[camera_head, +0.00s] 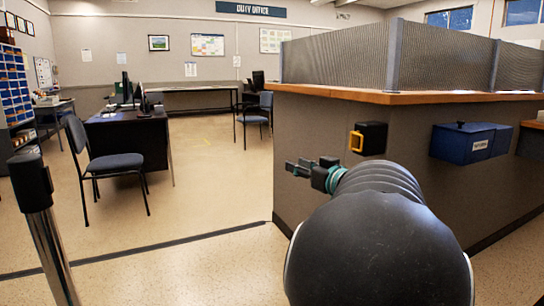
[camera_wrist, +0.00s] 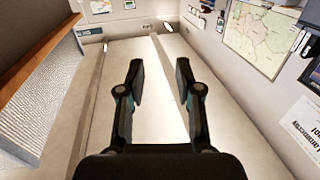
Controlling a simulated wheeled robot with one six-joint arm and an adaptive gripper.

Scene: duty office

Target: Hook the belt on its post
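A black belt housing (camera_head: 373,138) is fixed to the grey counter wall, with a yellow belt end (camera_head: 356,141) on its left side. No strap shows drawn out of it. A metal post (camera_head: 52,256) with a black head (camera_head: 30,180) stands at the left front. My gripper (camera_head: 302,168) is in front of the counter, left of and below the belt housing in the picture, and apart from it. In the wrist view my gripper (camera_wrist: 160,78) has its two fingers spread with nothing between them. The belt and post are not recognisable in the wrist view.
The counter has a wooden top (camera_head: 400,97) and mesh screens above. A blue box (camera_head: 468,143) hangs on its wall at right. A chair (camera_head: 112,163) and a dark desk (camera_head: 125,130) stand at left. The floor (camera_head: 205,195) between post and counter is clear.

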